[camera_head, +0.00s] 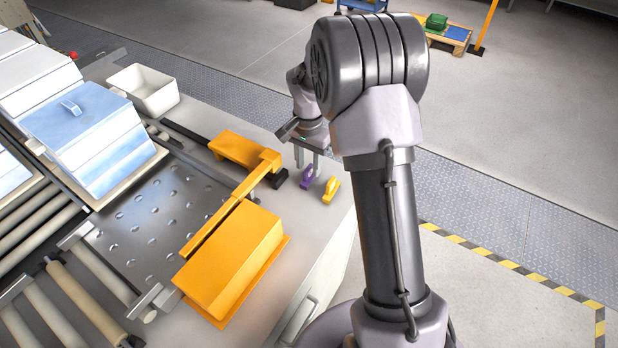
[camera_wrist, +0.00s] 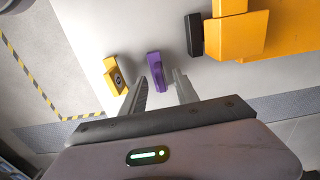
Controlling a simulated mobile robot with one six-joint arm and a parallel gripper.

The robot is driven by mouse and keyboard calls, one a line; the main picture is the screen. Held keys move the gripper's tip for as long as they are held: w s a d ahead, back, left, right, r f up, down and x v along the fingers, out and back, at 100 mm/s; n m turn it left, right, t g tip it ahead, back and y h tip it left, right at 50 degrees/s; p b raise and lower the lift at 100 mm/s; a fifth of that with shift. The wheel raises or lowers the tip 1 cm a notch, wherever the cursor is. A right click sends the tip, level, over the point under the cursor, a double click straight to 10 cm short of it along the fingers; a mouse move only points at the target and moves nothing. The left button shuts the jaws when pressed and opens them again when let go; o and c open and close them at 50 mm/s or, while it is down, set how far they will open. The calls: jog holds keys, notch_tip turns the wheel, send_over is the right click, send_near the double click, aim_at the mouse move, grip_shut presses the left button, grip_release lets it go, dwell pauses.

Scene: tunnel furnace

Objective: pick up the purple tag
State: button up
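The purple tag (camera_head: 307,177) stands on the grey bench top near its right edge. It also shows in the wrist view (camera_wrist: 156,71), just beyond and between my fingertips. My gripper (camera_head: 308,164) is over the bench close to the tag.
A yellow tag (camera_head: 331,189) stands close to the right of the purple one. An orange fixture (camera_head: 250,152) with a black end block (camera_head: 280,179) is to the left. An orange box (camera_head: 232,258) sits nearer. A white bin (camera_head: 143,90) is at the back left.

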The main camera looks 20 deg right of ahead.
notch_tip(320, 180, down, 2)
jog(key=shift+f, duration=0.15)
grip_shut()
jog(key=shift+r, duration=0.2)
